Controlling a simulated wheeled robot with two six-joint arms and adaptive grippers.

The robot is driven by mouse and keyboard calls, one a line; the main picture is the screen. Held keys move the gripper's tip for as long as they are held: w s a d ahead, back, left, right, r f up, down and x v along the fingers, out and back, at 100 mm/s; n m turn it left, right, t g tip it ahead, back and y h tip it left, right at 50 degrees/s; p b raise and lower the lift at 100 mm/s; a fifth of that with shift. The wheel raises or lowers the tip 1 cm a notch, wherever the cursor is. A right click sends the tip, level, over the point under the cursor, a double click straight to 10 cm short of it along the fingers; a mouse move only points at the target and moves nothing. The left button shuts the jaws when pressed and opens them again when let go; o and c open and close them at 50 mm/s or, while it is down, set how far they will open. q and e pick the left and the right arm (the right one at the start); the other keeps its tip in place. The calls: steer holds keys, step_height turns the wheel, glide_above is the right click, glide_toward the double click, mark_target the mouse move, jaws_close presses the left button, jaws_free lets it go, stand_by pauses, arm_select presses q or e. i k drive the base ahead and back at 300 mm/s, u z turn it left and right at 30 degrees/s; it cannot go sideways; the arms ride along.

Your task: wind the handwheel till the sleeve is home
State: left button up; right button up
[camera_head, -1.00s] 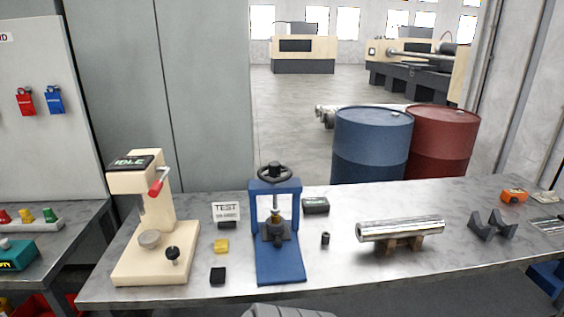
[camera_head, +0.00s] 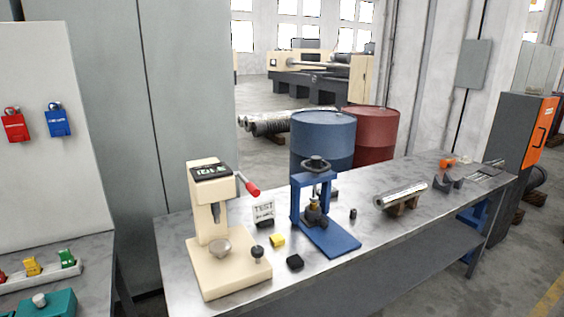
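The blue press (camera_head: 328,237) stands on the metal workbench, right of the cream press. Its dark handwheel (camera_head: 316,164) sits on top of the frame. A brass-coloured piece, which may be the sleeve (camera_head: 315,201), shows under the screw, above a dark block on the blue base. It is too small to tell how far it is seated. Neither of my grippers is in view.
The cream press (camera_head: 213,232) with a red lever stands at the left end of the workbench (camera_head: 385,232). A metal cylinder (camera_head: 402,194) rests further right.

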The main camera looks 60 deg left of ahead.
mark_target(315, 161)
steer(key=k, duration=0.15)
steer(key=u, duration=1.1)
